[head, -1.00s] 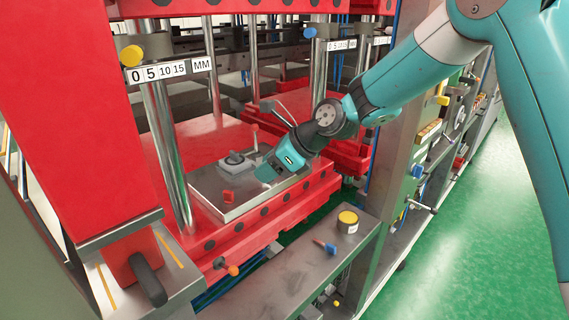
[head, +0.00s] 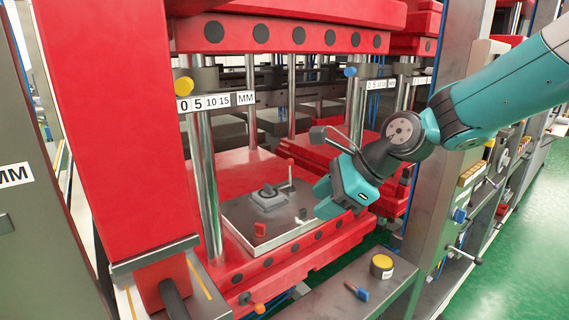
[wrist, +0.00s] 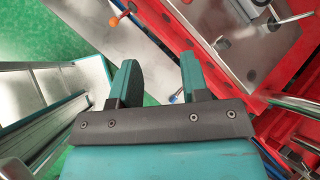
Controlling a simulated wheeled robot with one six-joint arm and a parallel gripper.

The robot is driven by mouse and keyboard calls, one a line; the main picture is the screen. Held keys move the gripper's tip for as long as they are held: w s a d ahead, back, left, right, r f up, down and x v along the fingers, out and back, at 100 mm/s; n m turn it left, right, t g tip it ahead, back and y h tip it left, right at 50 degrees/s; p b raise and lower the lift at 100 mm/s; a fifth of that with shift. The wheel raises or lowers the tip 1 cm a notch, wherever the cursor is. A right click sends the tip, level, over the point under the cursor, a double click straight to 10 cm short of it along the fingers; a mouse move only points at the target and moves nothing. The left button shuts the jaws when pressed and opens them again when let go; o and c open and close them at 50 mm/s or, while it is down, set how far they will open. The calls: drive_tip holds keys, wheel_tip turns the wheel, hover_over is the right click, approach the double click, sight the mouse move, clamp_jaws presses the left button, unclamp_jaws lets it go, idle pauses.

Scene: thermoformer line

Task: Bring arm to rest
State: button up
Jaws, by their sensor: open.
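My gripper (head: 324,196) is teal with a dark wrist and hangs over the front right edge of the red press bed in the head view. In the wrist view my gripper (wrist: 160,82) shows two teal fingers standing apart with nothing between them. A metal plate (head: 245,212) lies on the red press bed (head: 222,172), left of my gripper.
Red press columns and chrome rods stand around the bed. A metal shelf (head: 335,302) in front holds a yellow-topped cylinder (head: 382,266) and a blue-tipped item (head: 357,291). An orange knob (head: 259,308) sticks out below the bed. Green floor (head: 490,275) is open at right.

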drive_tip(key=s+d+f+n+g+h+b, duration=0.1)
drive_tip(key=s+d+n+h, duration=0.1)
drive_tip(key=s+n, duration=1)
drive_tip(key=s+d+f+n+g+h+b, duration=0.1)
drive_tip(key=s+d+n+g, duration=0.1)
drive_tip(key=s+n, duration=1.1)
drive_tip(key=shift+d+f+h+b, duration=0.25)
drive_tip(key=shift+d+h+b, duration=0.05)
drive_tip(key=shift+h, duration=0.1)
